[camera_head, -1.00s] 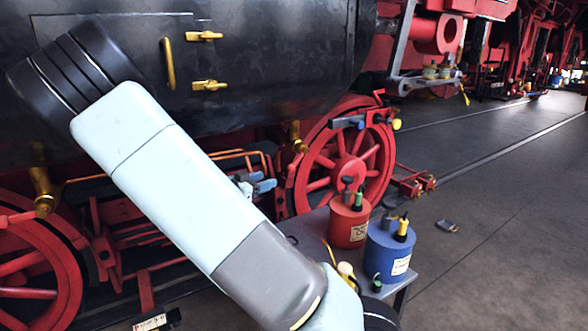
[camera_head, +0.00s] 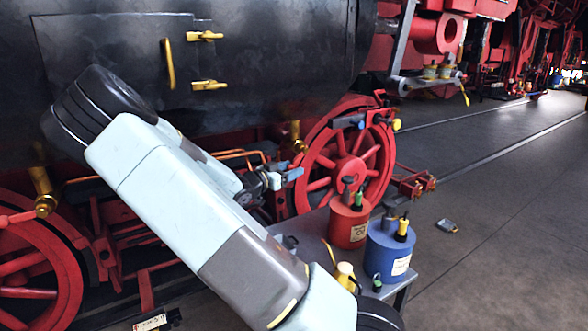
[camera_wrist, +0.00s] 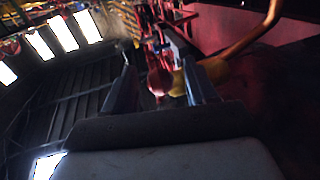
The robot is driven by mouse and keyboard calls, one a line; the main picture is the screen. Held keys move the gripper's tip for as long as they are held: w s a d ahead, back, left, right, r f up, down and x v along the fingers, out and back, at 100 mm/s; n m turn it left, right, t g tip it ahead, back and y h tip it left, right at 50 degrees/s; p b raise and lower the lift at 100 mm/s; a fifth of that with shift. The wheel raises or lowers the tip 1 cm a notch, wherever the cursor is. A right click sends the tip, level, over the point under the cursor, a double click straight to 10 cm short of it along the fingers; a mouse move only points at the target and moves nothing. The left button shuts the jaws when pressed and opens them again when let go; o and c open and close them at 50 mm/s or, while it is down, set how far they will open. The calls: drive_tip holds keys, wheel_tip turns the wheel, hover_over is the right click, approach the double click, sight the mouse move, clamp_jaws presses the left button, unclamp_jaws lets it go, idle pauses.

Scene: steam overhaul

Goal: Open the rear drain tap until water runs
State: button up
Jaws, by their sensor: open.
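Two brass drain taps hang below the black boiler: one at the left (camera_head: 42,190) and one farther right (camera_head: 297,135) beside a red wheel. I cannot tell from the pictures which is the rear one. My gripper (camera_head: 284,178) is open, low in front of the right wheel and below the right tap. In the wrist view my gripper (camera_wrist: 159,70) has its two fingers apart. A red knob (camera_wrist: 157,82) and a brass-coloured part (camera_wrist: 178,82) show between or just beyond them; contact cannot be told. No running water shows.
A grey table (camera_head: 318,226) stands in front of the wheel with a red canister (camera_head: 348,226) and a blue canister (camera_head: 384,255). Orange pipes (camera_head: 238,154) run behind my gripper. A small object (camera_head: 447,226) lies on the open floor at the right.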

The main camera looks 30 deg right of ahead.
drive_tip(key=shift+x, duration=1.3)
clamp_jaws()
